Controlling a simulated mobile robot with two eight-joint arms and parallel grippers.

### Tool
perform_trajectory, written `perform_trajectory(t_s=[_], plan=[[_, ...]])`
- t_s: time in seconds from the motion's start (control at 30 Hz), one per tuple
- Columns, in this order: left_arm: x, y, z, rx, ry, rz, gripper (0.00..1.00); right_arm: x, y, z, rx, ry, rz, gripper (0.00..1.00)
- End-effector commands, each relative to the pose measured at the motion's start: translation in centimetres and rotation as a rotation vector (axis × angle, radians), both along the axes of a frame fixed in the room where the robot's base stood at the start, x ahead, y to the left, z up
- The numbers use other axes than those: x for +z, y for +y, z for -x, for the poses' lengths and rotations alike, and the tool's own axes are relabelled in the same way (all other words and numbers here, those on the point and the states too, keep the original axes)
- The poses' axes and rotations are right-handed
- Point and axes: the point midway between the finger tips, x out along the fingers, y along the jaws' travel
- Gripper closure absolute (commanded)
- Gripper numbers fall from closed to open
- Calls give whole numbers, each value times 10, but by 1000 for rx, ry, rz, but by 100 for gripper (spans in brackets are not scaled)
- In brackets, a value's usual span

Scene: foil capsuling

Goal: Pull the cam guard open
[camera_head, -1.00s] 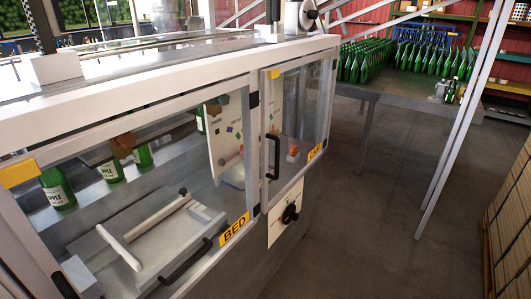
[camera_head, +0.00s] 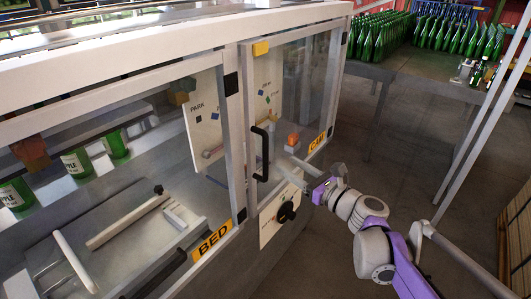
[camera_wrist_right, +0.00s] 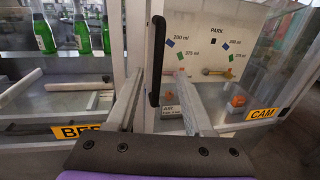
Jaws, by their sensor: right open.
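The cam guard (camera_head: 290,90) is a clear framed door with a yellow CAM label (camera_head: 317,142), and it looks closed. Its black upright handle (camera_head: 261,153) is on the left side of the frame. My right gripper (camera_head: 288,172) is open beside the guard, a little right of and below the handle. In the right wrist view the handle (camera_wrist_right: 156,60) appears between the two open fingers (camera_wrist_right: 158,82), beyond or near their tips; I see no grip on it. The CAM label also shows there (camera_wrist_right: 263,114). My left gripper is not in view.
A black knob (camera_head: 287,211) sits on a pale panel below the guard. The BED guard with its label (camera_head: 213,239) adjoins on the left. Green bottles (camera_head: 77,163) stand behind it. A bottle table (camera_head: 400,68) is at back right, with open floor before it.

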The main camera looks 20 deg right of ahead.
Motion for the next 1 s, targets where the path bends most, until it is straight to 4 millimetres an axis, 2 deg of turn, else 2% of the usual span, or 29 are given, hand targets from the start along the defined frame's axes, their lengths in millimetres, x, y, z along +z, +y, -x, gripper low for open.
perform_trajectory(t_s=[0.3, 0.5, 0.67, 0.93, 0.97, 1.0], plan=[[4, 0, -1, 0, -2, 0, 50, 1, 28, -52, 6, 0, 4, 48], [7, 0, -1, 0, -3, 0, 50, 1, 41, -78, 4, 0, 4, 48], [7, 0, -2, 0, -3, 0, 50, 0, 46, -87, 4, 0, 5, 48], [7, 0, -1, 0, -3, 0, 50, 0, 46, -89, 3, -1, 6, 48], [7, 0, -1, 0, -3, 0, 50, 0, 46, -89, 3, -1, 6, 50], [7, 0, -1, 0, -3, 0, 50, 0, 46, -88, 3, -1, 6, 57]])
